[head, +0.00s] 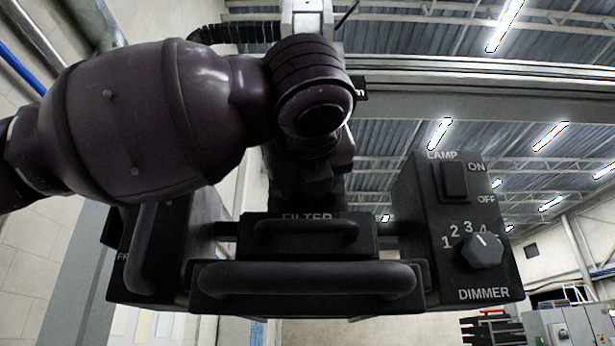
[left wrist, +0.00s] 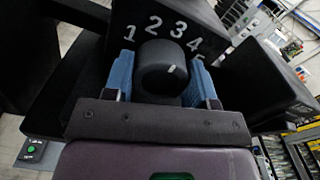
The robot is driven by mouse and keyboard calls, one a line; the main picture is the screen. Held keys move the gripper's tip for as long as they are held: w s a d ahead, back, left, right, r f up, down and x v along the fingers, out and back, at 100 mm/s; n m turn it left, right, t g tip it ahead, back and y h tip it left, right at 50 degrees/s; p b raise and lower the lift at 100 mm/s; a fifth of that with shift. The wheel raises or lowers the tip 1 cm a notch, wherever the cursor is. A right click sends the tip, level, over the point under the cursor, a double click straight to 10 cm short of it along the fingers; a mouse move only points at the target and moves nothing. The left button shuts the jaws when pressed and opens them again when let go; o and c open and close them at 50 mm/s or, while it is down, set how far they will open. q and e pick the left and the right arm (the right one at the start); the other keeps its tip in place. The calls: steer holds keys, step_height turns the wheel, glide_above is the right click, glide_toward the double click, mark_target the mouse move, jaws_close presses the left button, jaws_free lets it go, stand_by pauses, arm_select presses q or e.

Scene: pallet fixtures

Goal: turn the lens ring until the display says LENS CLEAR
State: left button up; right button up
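A dark lamp fixture fills the middle of the head view. A dark round knob (left wrist: 163,68) shows in the left wrist view below the numbers 1 to 5, its white mark toward the upper right. My left gripper (left wrist: 163,85) has its blue fingers apart, one on each side of this knob. I cannot tell whether they touch it or whether it is the lens ring. In the head view my left arm hides part of the fixture, and that gripper is not clearly seen. No display shows. My right gripper is not in view.
The DIMMER knob (head: 482,251) and LAMP switch (head: 454,181) are on the fixture's right box. The FILTER drawer (head: 306,232) and a wide front bar handle (head: 310,279) are in the middle. A vertical handle (head: 141,250) is at left.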

arm_select(q)
steer(key=shift+c, duration=1.3)
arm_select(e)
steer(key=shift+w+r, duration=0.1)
arm_select(q)
steer(key=shift+f+n+b, duration=0.1)
steer(key=shift+n+b, duration=0.8)
steer(key=shift+n, duration=0.3)
steer(key=shift+n+b, duration=0.55)
steer(key=shift+n, duration=1.15)
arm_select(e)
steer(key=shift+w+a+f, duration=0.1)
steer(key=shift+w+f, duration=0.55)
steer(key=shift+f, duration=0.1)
